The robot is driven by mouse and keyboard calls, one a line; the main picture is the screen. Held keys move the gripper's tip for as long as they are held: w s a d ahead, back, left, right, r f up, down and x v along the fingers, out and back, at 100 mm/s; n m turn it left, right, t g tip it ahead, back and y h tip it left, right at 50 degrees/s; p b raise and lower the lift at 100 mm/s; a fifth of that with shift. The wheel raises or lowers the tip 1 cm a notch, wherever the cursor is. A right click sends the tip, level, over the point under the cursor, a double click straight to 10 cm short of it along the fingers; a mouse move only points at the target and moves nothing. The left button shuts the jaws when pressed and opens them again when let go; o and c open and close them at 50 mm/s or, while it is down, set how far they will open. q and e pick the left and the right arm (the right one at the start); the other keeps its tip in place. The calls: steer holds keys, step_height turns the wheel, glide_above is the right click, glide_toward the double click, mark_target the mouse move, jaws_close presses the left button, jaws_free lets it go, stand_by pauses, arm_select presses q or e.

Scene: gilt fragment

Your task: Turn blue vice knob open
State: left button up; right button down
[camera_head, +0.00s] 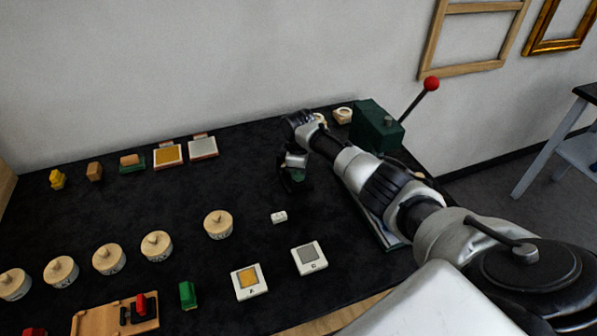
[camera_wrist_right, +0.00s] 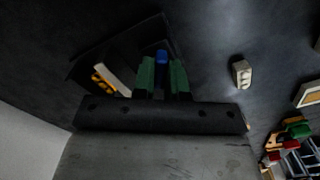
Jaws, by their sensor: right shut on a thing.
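The blue vice knob (camera_wrist_right: 161,56) shows in the right wrist view between the two green fingers of my right gripper (camera_wrist_right: 162,75). The fingers are shut on it, one on each side. A dark vice-like body (camera_wrist_right: 124,48) lies around and left of the knob, with a pale bar and a yellow piece beside the fingers. In the head view my right gripper (camera_head: 294,178) points down at the table, and the knob is hidden there. How far the knob is turned cannot be told. My left gripper is not in view.
A small white block (camera_head: 279,216) lies close to the gripper. A dark green box (camera_head: 376,127) with a red-tipped lever (camera_head: 431,84) stands at the back right. Round wooden lidded pots (camera_head: 218,224) and square tiles (camera_head: 309,258) stand on the black table (camera_head: 200,185).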

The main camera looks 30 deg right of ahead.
steer(key=n, duration=0.4)
steer(key=shift+n, duration=0.4)
steer(key=n+b, duration=0.1)
steer(key=n, duration=0.8)
steer(key=shift+b, duration=0.4)
steer(key=shift+n+b, duration=0.4)
steer(key=shift+n, duration=1.9)
steer(key=c, duration=1.2)
jaws_free()
steer(key=shift+o, duration=0.2)
